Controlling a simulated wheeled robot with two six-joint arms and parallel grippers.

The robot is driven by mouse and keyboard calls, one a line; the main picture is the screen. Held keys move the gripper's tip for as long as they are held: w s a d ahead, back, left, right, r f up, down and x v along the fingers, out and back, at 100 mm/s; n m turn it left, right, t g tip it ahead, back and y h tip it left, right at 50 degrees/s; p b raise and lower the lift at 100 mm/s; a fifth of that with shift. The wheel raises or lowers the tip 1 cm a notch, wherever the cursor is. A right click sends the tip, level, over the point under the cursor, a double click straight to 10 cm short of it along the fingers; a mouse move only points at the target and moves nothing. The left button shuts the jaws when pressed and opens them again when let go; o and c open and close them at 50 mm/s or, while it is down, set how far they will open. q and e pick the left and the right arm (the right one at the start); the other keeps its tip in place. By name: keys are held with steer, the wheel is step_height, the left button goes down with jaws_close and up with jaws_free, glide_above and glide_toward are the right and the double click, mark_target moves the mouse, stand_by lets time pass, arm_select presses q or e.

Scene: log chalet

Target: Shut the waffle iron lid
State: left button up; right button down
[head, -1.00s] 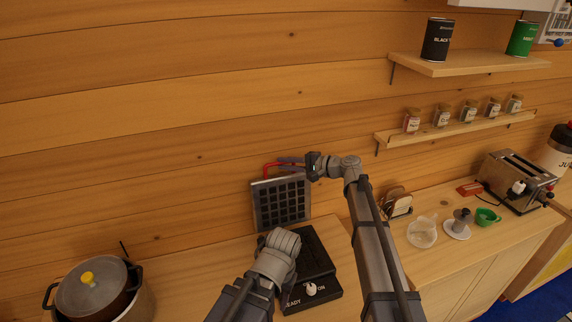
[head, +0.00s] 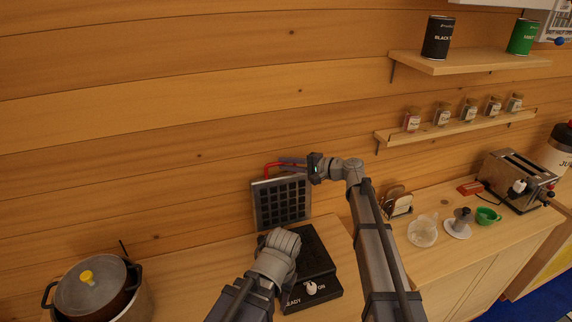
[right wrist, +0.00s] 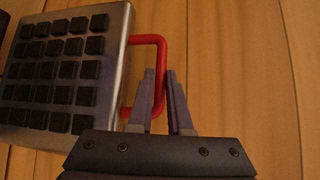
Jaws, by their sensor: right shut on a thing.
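The waffle iron stands on the counter with its lid (head: 281,201) raised upright, its dark gridded inner face toward me. Its black base (head: 318,262) lies below, partly hidden by my left arm. The lid has a red handle (head: 270,168) at its top. My right gripper (head: 290,163) reaches in from the right and is shut on the handle. In the right wrist view, its two fingers (right wrist: 160,78) lie on either side of the red bar (right wrist: 160,58), beside the gridded lid (right wrist: 62,72). My left arm's end covers part of the base; its gripper fingers are hidden.
A lidded pot (head: 92,284) stands at the lower left. A knob (head: 311,288) sits on the iron's front. To the right are a toast rack (head: 398,203), a clear bowl (head: 422,232), a green cup (head: 487,216) and a toaster (head: 515,180). A log wall rises behind.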

arm_select(q)
step_height(320, 180, down, 10)
steer(key=b, duration=0.9)
steer(key=shift+r, duration=0.25)
steer(key=shift+f+b, duration=0.3)
steer(key=shift+b, duration=0.05)
arm_select(e)
steer(key=s+d+f+n+t+y, duration=0.1)
steer(key=s+d, duration=0.2)
steer(key=s, duration=0.4)
steer(key=s+d+f+n+y, duration=0.2)
steer(key=s, duration=0.5)
steer(key=shift+d+t, duration=0.4)
steer(key=c, duration=1.3)
jaws_free()
steer(key=shift+o, duration=0.9)
steer(key=shift+w, duration=0.2)
steer(key=shift+s, duration=0.1)
